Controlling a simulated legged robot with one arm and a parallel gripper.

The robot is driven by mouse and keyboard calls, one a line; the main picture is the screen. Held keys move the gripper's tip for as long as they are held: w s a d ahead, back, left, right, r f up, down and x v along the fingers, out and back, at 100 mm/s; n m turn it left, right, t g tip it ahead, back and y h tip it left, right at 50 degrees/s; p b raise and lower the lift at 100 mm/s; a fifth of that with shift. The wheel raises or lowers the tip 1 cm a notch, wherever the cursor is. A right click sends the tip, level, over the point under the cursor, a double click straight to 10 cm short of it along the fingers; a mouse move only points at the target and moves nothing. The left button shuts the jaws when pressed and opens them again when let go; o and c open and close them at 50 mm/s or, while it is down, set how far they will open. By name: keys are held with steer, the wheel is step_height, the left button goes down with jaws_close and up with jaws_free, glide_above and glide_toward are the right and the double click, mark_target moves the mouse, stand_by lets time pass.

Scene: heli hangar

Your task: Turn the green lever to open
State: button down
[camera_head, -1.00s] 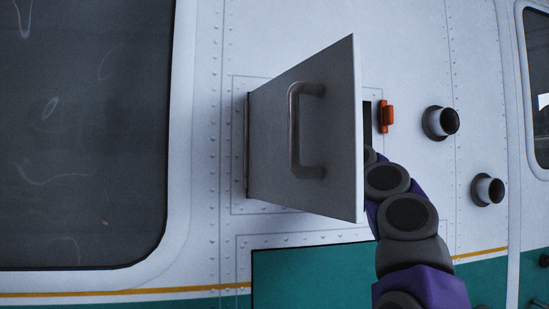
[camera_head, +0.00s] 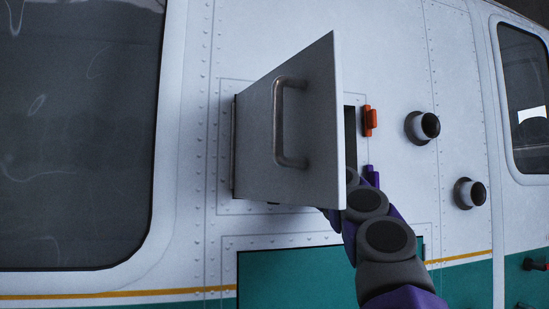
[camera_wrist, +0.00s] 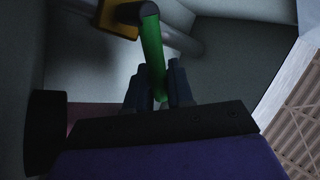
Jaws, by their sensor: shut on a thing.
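The green lever (camera_wrist: 153,52) shows in the wrist view, hanging down from a dark pivot on a grey pipe (camera_wrist: 185,42). My gripper (camera_wrist: 162,84) has its two dark fingers on either side of the lever's lower end and is shut on it. In the head view the lever and my gripper are hidden behind the open panel door (camera_head: 310,125). My arm reaches up behind that door into the compartment. The door stands swung out to the left, with a grey handle (camera_head: 281,122) on its outer face.
An orange latch (camera_head: 369,121) sits on the wall right of the opening. Two round dark-ended stubs (camera_head: 423,126) (camera_head: 470,193) stick out further right. In the wrist view a yellow part (camera_wrist: 118,20) sits behind the lever's pivot, and compartment walls lie close around.

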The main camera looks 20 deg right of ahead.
steer(key=c, duration=1.4)
jaws_free()
steer(key=shift+s+d, duration=0.1)
steer(key=shift+o, duration=1.3)
steer(key=shift+s+d+r, duration=0.1)
steer(key=shift+s+d, duration=0.05)
steer(key=shift+s, duration=0.1)
steer(key=shift+w, duration=0.2)
steer(key=shift+f, duration=0.2)
steer(key=shift+s+f+b, duration=0.25)
steer(key=shift+s+b, duration=0.2)
steer(key=shift+s, duration=0.1)
steer(key=b+v, duration=0.3)
steer(key=v, duration=1.3)
steer(key=shift+d, duration=0.35)
